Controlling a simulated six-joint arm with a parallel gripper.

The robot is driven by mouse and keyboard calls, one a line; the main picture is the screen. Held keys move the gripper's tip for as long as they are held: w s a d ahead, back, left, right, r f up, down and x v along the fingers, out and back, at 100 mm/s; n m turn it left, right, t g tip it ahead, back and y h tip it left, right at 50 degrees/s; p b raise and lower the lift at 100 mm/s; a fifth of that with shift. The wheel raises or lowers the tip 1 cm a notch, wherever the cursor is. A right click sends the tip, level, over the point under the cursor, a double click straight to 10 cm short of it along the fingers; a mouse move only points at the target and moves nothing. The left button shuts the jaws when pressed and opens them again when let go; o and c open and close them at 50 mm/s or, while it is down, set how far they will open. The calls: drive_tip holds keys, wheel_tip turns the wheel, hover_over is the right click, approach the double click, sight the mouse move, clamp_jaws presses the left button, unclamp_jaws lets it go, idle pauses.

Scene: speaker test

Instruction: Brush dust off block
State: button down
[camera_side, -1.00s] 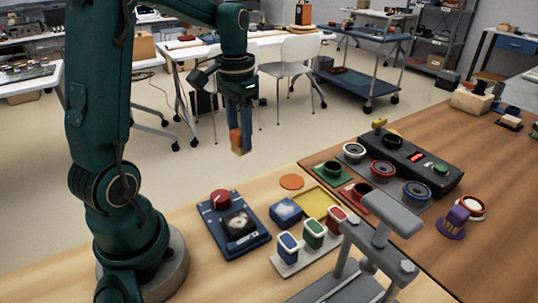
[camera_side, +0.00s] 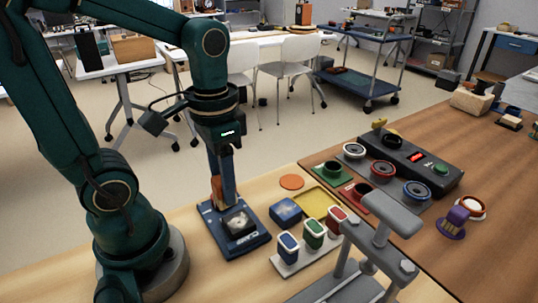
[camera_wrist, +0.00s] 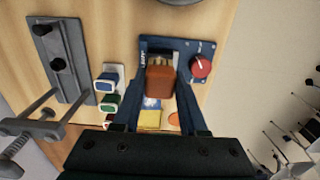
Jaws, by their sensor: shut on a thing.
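My gripper (camera_side: 222,170) is shut on a brush with an orange-brown body (camera_side: 217,188) and holds it upright, pointing down. In the wrist view the brush (camera_wrist: 160,82) sits between the two fingers, in front of the blue device (camera_wrist: 150,45). In the side view the brush is over the back part of that device (camera_side: 230,248); I cannot tell whether it touches. A blue block (camera_side: 286,210) with a pale, mottled top rests on the table to the right of the device. In the wrist view the block (camera_wrist: 152,103) is partly hidden behind the brush and fingers.
A yellow tray (camera_side: 318,203) and an orange disc (camera_side: 291,182) lie near the block. A rack of coloured pieces (camera_side: 292,262) and a grey clamp-like stand (camera_side: 380,240) are in front. Coloured ring fixtures and a black control box (camera_side: 418,168) stand to the right.

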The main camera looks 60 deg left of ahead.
wheel_tip(320, 180, down, 6)
drive_tip(key=shift+f, duration=0.1)
drive_tip(key=shift+w, duration=1.95)
drive_tip(key=shift+s+f, duration=0.1)
drive_tip(key=shift+f, duration=0.05)
drive_tip(key=shift+s, duration=1.85)
drive_tip(key=shift+r, duration=4.2)
drive_tip(key=shift+f, duration=0.2)
